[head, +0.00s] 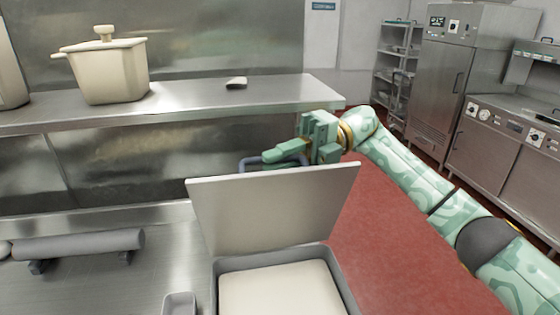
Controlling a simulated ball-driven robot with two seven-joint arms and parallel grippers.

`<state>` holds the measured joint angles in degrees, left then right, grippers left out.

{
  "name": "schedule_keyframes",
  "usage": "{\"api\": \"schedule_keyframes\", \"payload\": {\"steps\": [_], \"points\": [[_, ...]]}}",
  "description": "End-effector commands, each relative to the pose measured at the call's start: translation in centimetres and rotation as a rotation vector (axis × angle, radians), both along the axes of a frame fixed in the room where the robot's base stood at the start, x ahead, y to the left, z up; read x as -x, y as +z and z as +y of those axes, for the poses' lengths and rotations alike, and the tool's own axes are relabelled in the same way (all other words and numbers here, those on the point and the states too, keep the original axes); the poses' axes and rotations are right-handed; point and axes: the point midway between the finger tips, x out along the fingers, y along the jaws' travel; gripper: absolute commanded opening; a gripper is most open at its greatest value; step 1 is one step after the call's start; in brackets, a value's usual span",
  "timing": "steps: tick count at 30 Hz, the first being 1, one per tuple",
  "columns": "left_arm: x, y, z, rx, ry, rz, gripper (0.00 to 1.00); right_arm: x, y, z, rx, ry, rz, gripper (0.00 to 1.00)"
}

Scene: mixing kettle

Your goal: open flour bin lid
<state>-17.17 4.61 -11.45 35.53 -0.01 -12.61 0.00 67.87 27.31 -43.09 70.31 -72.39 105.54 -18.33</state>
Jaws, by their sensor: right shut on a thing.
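The flour bin (341,282) stands at the bottom centre, a grey-rimmed box with a pale, flat content filling its opening. Its flat, light grey lid (270,208) stands raised, nearly upright, at the far side of the bin. A dark bluish handle (252,162) shows at the lid's top edge. My right gripper (288,153), pale green, is at that handle behind the lid's top edge and shut on it. The lid hides part of the fingers. My left gripper does not show.
A steel shelf (190,105) runs behind the bin, with a cream lidded pot (108,75) and a small scoop-like item (236,83) on it. A grey roller (80,244) lies on the counter at left. A small grey container (179,304) stands left of the bin. Red floor lies right.

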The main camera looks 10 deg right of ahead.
Motion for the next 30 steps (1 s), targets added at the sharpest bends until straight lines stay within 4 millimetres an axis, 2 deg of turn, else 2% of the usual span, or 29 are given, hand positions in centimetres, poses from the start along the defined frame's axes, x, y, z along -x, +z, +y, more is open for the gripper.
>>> {"api": "schedule_keyframes", "payload": {"steps": [1,2,4,13,17,23,30], "points": [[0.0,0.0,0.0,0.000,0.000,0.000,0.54,0.0,0.0,0.0,0.000,-0.003,-0.001,0.00],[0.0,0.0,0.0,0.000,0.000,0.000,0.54,0.0,0.0,0.0,0.001,-0.003,-0.002,0.14],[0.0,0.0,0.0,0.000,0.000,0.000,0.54,0.0,0.0,0.0,0.000,-0.002,-0.001,0.33],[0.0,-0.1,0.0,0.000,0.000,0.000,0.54,-0.1,-0.1,-0.1,0.000,-0.002,-0.001,0.33],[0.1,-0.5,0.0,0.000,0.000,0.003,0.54,-0.6,-0.1,-1.2,0.002,-0.003,-0.001,0.33],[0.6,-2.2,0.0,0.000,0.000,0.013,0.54,-2.5,-0.2,-5.6,0.002,-0.008,0.001,0.33],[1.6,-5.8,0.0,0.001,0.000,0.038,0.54,-5.2,-0.5,-11.6,0.005,-0.006,0.002,0.33]]}}
